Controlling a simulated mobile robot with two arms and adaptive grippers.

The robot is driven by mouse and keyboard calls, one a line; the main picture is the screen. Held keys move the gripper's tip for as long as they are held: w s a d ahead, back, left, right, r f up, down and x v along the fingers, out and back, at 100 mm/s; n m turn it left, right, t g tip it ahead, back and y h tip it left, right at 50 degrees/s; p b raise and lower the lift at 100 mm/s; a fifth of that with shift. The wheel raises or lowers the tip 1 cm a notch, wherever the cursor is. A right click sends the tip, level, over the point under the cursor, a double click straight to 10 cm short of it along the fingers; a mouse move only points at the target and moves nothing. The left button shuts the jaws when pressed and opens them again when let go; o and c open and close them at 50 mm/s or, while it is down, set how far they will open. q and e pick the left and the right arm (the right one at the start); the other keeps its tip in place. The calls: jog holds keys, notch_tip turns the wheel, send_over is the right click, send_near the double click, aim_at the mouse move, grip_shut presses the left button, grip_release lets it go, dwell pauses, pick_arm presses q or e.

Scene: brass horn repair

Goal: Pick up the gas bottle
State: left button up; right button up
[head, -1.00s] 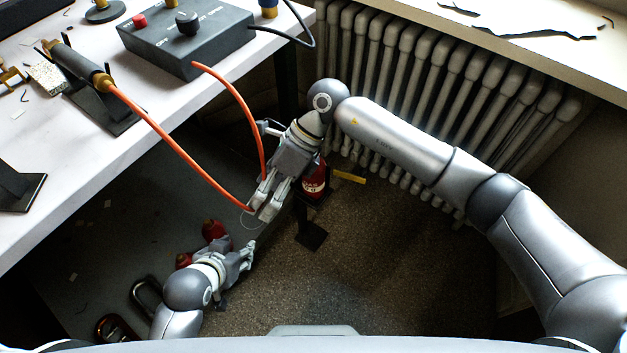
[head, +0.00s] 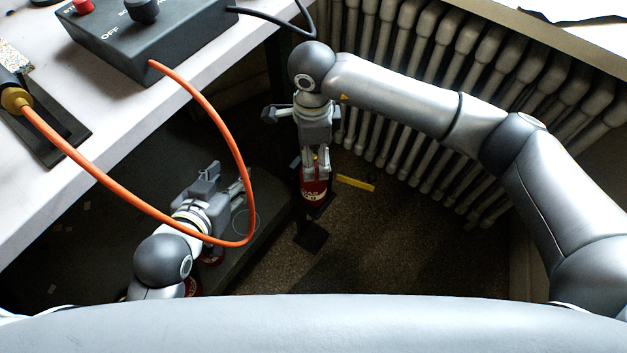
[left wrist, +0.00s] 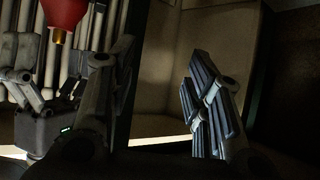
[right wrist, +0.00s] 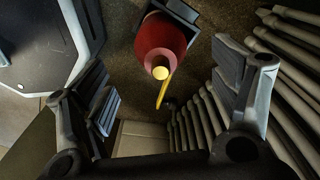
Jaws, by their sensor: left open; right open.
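The red gas bottle (head: 314,190) stands upright in a dark holder on the floor side of the bench, near the radiator. My right gripper (head: 316,165) is open and points down just above its top. In the right wrist view the bottle (right wrist: 160,42), with its yellowish top, lies between and beyond the spread fingers (right wrist: 165,92), with no visible grip. My left gripper (head: 230,188) is open and empty, left of the bottle, partly behind the orange hose. In the left wrist view the bottle (left wrist: 64,10) shows at the top left, beside my right gripper and away from my left fingers (left wrist: 150,85).
A white workbench (head: 105,125) with a grey control box (head: 150,35) stands at the left. An orange hose (head: 120,195) loops down across my left gripper. A ribbed radiator (head: 400,150) stands close behind the bottle. A yellow piece (head: 356,184) sticks out beside it.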

aim_at(314, 193)
notch_tip(314, 193, down, 5)
jog(key=shift+d+f+b, duration=0.1)
jog(key=shift+b, duration=0.6)
jog(key=shift+f, duration=0.3)
jog(key=c, duration=1.8)
pick_arm(q)
jog(key=w+d+r+t+h, duration=0.1)
jog(key=w+r+t, duration=0.2)
jog(key=r, duration=0.3)
jog(key=shift+w+d+r+t, duration=0.3)
jog(key=shift+d+t, duration=0.1)
jog(key=shift+t, duration=0.2)
pick_arm(e)
jog(key=shift+w, duration=0.1)
grip_shut()
jog(key=shift+r, duration=0.15)
